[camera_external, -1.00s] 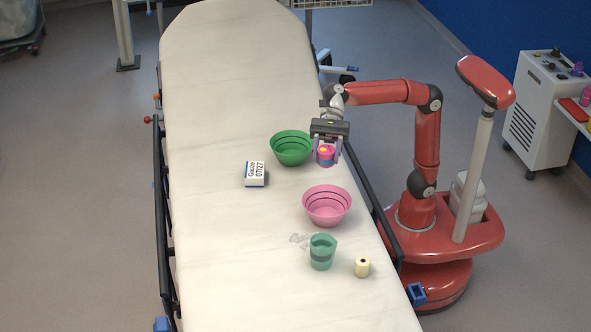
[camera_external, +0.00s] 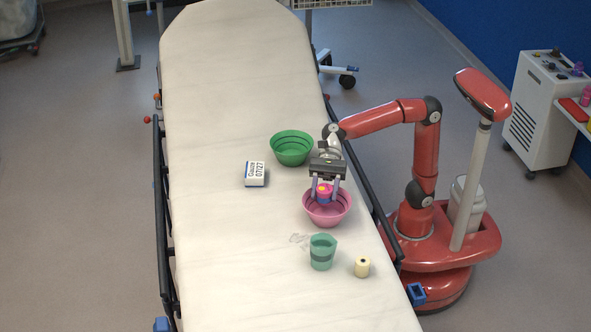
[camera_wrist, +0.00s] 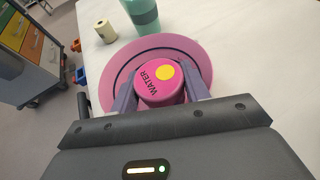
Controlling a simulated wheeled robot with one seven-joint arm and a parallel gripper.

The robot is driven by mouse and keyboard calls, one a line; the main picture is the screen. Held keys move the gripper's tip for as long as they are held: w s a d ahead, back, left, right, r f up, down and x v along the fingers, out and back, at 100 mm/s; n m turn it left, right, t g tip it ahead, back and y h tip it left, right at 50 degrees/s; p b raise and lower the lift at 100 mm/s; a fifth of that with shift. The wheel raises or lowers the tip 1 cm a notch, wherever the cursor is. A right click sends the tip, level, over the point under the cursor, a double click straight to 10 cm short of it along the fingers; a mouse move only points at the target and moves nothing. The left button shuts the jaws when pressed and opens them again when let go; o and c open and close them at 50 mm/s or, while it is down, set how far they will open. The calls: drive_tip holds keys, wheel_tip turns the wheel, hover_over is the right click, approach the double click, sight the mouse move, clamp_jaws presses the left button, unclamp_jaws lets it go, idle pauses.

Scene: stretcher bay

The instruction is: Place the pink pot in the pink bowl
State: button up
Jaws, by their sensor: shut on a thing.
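The pink pot (camera_external: 324,191) has a yellow dot on top, and the wrist view shows the pot (camera_wrist: 160,84) with the word WATER on it. My gripper (camera_external: 325,193) is shut on the pot, with one finger on each side. The pink bowl (camera_external: 327,212) stands on the stretcher, and the pot is over it in the external view. In the wrist view the bowl (camera_wrist: 193,52) spreads out behind and around the pot. The pot's underside is hidden, so I cannot tell whether it touches the bowl.
A green bowl (camera_external: 291,148) stands behind the pink bowl, and a Gauze box (camera_external: 255,174) lies to the left. A green cup (camera_external: 322,252) and a cream roll (camera_external: 362,267) stand in front. A dark side rail (camera_external: 372,202) runs along the stretcher's right edge.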

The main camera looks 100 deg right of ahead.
drive_tip(key=shift+f, duration=0.6)
drive_tip(key=o, duration=0.7)
drive_tip(key=shift+r, duration=0.3)
drive_tip(key=p+v, duration=0.2)
drive_tip(key=v, duration=1)
drive_tip(key=shift+r, duration=0.35)
drive_tip(key=shift+s, duration=0.1)
